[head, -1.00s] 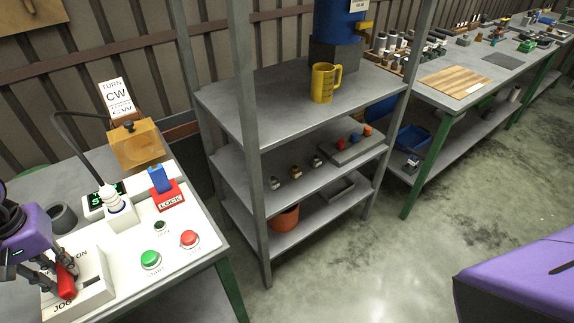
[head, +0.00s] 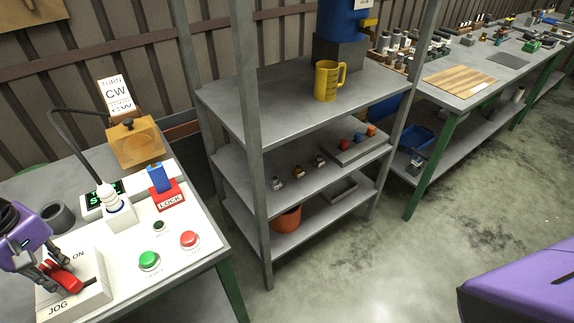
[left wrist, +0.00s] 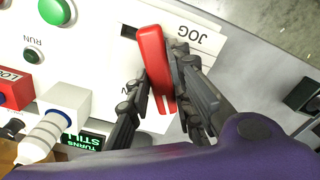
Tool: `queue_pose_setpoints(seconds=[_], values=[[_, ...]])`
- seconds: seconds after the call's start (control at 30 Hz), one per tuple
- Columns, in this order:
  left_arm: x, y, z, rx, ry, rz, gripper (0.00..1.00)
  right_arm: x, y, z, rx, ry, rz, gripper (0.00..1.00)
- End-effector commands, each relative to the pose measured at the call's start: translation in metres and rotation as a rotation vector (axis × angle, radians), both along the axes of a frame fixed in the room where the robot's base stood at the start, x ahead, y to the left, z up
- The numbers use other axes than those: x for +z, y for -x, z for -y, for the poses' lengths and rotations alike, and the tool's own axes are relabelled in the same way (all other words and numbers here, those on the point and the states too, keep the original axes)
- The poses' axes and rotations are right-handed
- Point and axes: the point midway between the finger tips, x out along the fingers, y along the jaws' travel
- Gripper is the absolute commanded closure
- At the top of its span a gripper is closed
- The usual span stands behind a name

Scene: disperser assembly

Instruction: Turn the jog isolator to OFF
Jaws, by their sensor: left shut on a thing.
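The jog isolator is a white box (head: 88,292) on the white panel at the lower left, marked JOG and ON. Its red handle (head: 66,281) lies slantwise across the box, away from the ON mark. My left gripper (head: 58,277) is shut on the handle, its fingers partly covering it. In the left wrist view the red handle (left wrist: 154,62) stands between the two dark fingers of my gripper (left wrist: 163,105). Any OFF mark is hidden or not readable. My right gripper is not in view.
The panel also holds a green button (head: 150,260), a red button (head: 189,240), a white plug (head: 108,200) with a black cable, and a red LOCK block (head: 168,197) with a blue top. A grey shelf rack (head: 250,95) stands to the right of the panel.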

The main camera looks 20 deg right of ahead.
Motion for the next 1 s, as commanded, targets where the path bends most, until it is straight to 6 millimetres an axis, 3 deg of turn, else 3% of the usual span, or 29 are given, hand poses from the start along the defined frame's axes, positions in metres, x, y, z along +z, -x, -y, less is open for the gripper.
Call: queue_pose_setpoints(seconds=[1.0], values=[[0.001, -0.001, 0.0, 0.893, -0.001, 0.003, 1.0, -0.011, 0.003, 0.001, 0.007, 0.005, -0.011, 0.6]])
